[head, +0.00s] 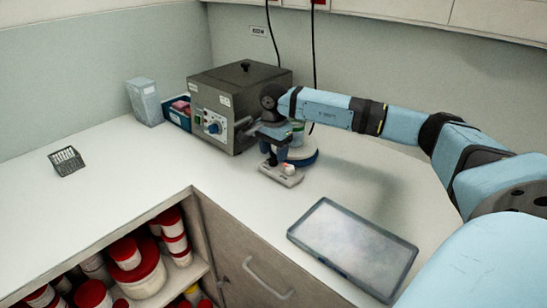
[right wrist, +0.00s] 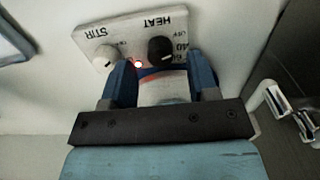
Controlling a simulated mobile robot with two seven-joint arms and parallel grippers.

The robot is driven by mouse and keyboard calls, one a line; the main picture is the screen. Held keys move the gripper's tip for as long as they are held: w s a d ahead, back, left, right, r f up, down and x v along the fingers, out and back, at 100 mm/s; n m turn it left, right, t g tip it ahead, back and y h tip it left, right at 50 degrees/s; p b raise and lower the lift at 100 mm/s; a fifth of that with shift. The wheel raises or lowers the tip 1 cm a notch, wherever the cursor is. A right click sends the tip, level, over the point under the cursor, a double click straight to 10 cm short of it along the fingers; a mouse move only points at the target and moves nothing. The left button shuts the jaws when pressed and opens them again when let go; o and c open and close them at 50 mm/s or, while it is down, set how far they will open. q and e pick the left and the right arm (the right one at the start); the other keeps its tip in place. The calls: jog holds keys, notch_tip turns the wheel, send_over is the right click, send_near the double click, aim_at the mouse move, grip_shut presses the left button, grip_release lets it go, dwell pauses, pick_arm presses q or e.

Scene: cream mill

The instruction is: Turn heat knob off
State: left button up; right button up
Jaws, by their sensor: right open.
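The heat knob (right wrist: 160,49) is black and round, beside the word HEAT on a pale control panel (right wrist: 125,30) in the right wrist view. Contact cannot be told. In the head view the right gripper (head: 271,150) is over the panel (head: 281,176) of a round hotplate (head: 305,158), partly hiding it. My left gripper is out of view.
A dark grey box device (head: 235,90) with its own blue dial stands behind the gripper. A flat glassy tray (head: 352,245) lies at the front right. A small rack (head: 67,161) is at left. The white counter between is clear. Red-lidded tubs fill the shelf below.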

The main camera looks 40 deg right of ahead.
aim_at(274, 157)
jog(key=shift+f, duration=1.1)
jog(key=c, duration=0.9)
jog(key=shift+n+b, duration=0.3)
jog(key=shift+n, duration=1.2)
jog(key=o, duration=0.9)
notch_tip(274, 157, up, 14)
jog(key=shift+p, duration=0.3)
